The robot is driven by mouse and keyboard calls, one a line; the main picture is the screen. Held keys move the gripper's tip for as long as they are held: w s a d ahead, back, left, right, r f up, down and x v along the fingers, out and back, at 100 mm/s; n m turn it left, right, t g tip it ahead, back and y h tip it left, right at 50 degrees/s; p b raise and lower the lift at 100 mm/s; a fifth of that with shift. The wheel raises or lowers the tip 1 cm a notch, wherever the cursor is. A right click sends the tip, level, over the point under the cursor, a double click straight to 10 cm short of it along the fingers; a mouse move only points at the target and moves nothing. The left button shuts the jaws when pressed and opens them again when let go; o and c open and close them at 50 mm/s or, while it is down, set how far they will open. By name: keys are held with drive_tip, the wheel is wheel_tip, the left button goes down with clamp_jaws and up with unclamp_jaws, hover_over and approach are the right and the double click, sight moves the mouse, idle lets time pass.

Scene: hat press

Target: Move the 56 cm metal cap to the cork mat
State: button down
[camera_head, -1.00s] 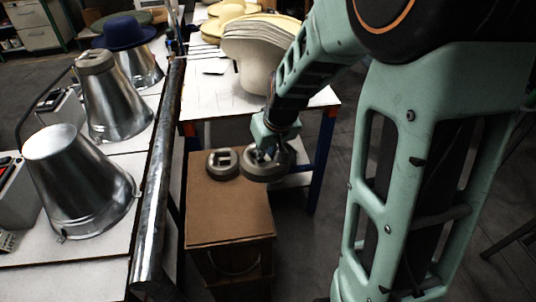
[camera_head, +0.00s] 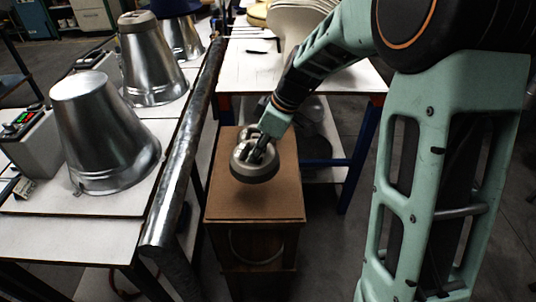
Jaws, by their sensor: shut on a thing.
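My gripper (camera_head: 264,147) is shut on a round grey metal cap (camera_head: 255,172), held by its top above the brown top of a small wooden cabinet. Its size marking cannot be read. A second similar cap (camera_head: 246,133) sits behind it on the cabinet, mostly hidden by my gripper and the held cap. Another cap (camera_head: 137,22) sits on top of a shiny metal cone at the left. I cannot pick out a separate cork mat; the cabinet's flat brown top (camera_head: 255,205) is bare at the front.
Shiny metal cones (camera_head: 105,140) stand on the white table at the left. A thick metal rail (camera_head: 183,150) runs along that table's edge, close to the cabinet. A white table (camera_head: 245,70) with stacked pale hat shapes (camera_head: 295,25) stands behind. A control box (camera_head: 32,135) is at far left.

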drive_tip(key=shift+a+f, duration=0.1)
drive_tip(key=shift+a, duration=0.1)
drive_tip(key=shift+f+b, duration=2.15)
drive_tip(key=shift+f, duration=1.55)
drive_tip(key=shift+f+b, duration=0.9)
drive_tip(key=shift+r, duration=0.1)
drive_tip(key=shift+b, duration=0.5)
